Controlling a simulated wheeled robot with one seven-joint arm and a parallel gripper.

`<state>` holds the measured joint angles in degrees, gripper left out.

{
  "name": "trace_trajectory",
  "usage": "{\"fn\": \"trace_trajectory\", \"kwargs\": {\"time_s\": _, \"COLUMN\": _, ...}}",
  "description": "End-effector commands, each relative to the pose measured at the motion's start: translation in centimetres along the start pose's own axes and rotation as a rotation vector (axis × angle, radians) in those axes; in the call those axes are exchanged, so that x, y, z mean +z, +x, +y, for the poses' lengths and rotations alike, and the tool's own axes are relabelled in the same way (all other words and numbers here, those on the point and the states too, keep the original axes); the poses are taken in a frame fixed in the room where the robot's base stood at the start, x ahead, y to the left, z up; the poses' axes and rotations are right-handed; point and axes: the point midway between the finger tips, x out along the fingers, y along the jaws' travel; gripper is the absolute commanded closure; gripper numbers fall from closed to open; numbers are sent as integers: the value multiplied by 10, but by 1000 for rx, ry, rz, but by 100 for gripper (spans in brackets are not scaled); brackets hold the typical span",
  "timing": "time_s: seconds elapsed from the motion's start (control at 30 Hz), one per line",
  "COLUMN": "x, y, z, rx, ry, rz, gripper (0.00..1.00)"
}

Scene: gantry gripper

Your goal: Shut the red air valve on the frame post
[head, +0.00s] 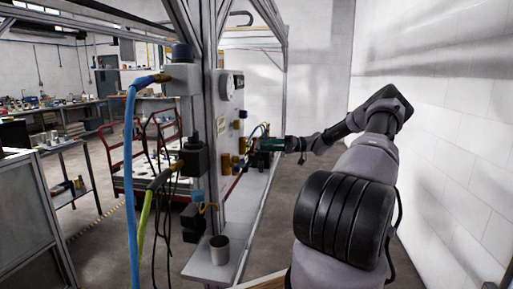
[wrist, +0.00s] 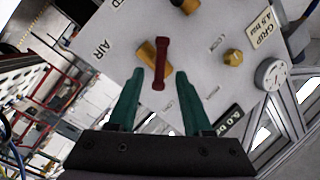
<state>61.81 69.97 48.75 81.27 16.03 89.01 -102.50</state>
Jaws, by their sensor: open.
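The red air valve handle (wrist: 161,64) shows in the wrist view, near the top middle, on a brass valve body (wrist: 147,54) mounted on a grey panel (wrist: 205,75). The word AIR is printed to its left. The handle runs roughly up and down in the picture. My gripper (wrist: 160,75) is open, its green fingers to the left and right of the handle's lower part with gaps on both sides. I cannot tell how deep the fingertips reach. In the head view my gripper (head: 256,145) is at the post panel; I cannot make out the red handle there.
Another brass fitting (wrist: 233,58) and a round gauge (wrist: 271,74) are right of the valve. In the head view, blue hose (head: 131,190) and cables hang left of the post, and a metal cup (head: 219,249) stands on the ledge. A white wall (head: 460,120) is at right.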

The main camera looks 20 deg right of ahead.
Motion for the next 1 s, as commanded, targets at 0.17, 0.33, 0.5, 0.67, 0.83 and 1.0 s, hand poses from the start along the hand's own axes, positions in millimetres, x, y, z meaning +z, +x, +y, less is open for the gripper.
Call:
{"fn": "trace_trajectory", "kwargs": {"time_s": 0.17, "x": 0, "y": 28, "z": 0, "rx": 0, "ry": 0, "rz": -2, "gripper": 50}}
{"fn": "trace_trajectory", "kwargs": {"time_s": 0.33, "x": 0, "y": 40, "z": 0, "rx": 1, "ry": 0, "rz": -1, "gripper": 50}}
{"fn": "trace_trajectory", "kwargs": {"time_s": 0.5, "x": 0, "y": 42, "z": 0, "rx": 1, "ry": 0, "rz": 0, "gripper": 50}}
{"fn": "trace_trajectory", "kwargs": {"time_s": 0.67, "x": 0, "y": 42, "z": 0, "rx": 1, "ry": 0, "rz": 0, "gripper": 62}}
{"fn": "trace_trajectory", "kwargs": {"time_s": 0.83, "x": 0, "y": 42, "z": 0, "rx": 1, "ry": 0, "rz": -1, "gripper": 100}}
{"fn": "trace_trajectory", "kwargs": {"time_s": 1.0, "x": 0, "y": 42, "z": 0, "rx": 0, "ry": 6, "rz": 1, "gripper": 100}}
